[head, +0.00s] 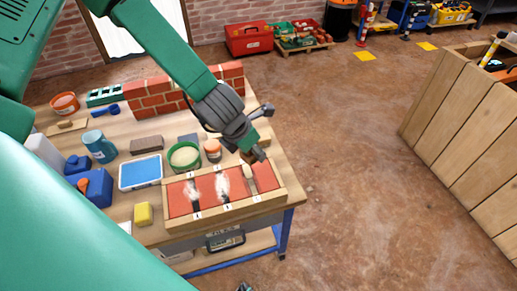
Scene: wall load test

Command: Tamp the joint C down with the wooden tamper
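My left gripper (248,146) reaches down over the right end of a shallow wooden frame (240,209) holding red slabs. It appears shut on a small brown wooden piece, seemingly the tamper (254,156), mostly hidden by the fingers. The piece is just above or at the rightmost joint, seemingly joint C (247,172), where pale material shows; contact cannot be told. Two other joints to the left have white powder (222,186) spread around them. Small labels on the frame's front edge are too small to read surely. My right gripper is not in view.
On the workbench (126,212) stand a green-rimmed tub (184,156), an orange-and-white jar (212,150), a blue tray (140,172), a yellow sponge (143,214) and a low brick wall (160,98). A plank-sided bin (465,130) stands right; the floor between is clear.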

